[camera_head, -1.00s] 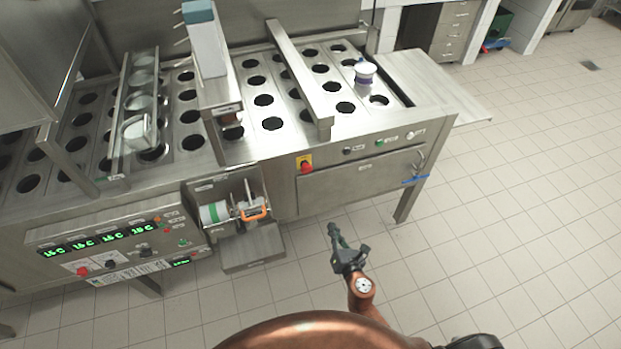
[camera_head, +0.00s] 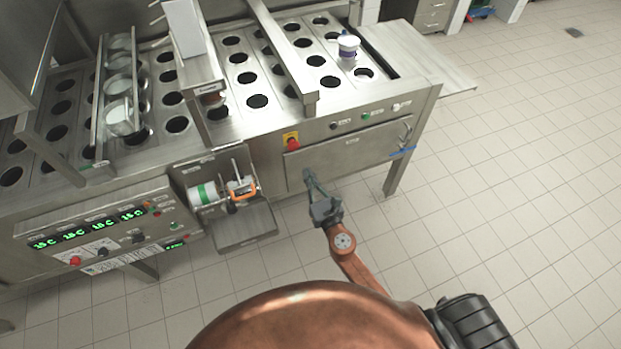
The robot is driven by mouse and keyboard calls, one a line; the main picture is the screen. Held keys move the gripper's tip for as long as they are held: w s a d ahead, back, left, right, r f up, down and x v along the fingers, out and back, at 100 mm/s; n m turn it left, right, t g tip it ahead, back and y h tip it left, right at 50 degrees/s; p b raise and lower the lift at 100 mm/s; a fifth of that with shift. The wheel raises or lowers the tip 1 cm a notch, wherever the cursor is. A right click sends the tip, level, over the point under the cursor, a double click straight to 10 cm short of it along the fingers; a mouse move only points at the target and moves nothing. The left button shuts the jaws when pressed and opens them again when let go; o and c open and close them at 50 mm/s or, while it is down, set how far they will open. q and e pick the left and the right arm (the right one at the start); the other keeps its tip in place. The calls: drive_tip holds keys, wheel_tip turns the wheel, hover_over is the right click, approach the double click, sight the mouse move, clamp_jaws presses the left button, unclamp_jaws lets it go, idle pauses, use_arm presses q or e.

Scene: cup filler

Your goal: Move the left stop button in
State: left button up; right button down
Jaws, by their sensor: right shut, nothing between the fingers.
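A red stop button (camera_head: 75,261) sits at the lower left of the left control panel, beside black knobs. A second red stop button (camera_head: 292,143) on a yellow plate is on the machine's front, to the right of the open bay. My right gripper (camera_head: 307,175) is shut and empty, its fingertips in front of the machine's front panel, just below the yellow-plated button in the picture. Whether it touches the panel, I cannot tell. It is far to the right of the left panel's button. My left gripper is out of view.
The left control panel (camera_head: 100,232) has green displays. An open bay (camera_head: 214,180) holds a roll and an orange-handled part. A white cup (camera_head: 348,46) stands on the perforated top plate.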

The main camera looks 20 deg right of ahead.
sight(295, 147)
drive_tip(key=w, duration=0.9)
drive_tip(key=shift+w+a, duration=0.15)
drive_tip(key=shift+w, duration=0.2)
drive_tip(key=shift+w+b, duration=0.35)
drive_tip(key=shift+w, duration=0.35)
drive_tip(key=shift+w+r, duration=0.15)
drive_tip(key=shift+r, duration=0.2)
drive_tip(key=shift+s+f, duration=0.25)
drive_tip(key=shift+s, duration=0.2)
drive_tip(key=s, duration=1.3)
drive_tip(key=shift+s+d+p, duration=0.2)
drive_tip(key=shift+s+p, duration=0.05)
drive_tip(key=shift+p, duration=0.15)
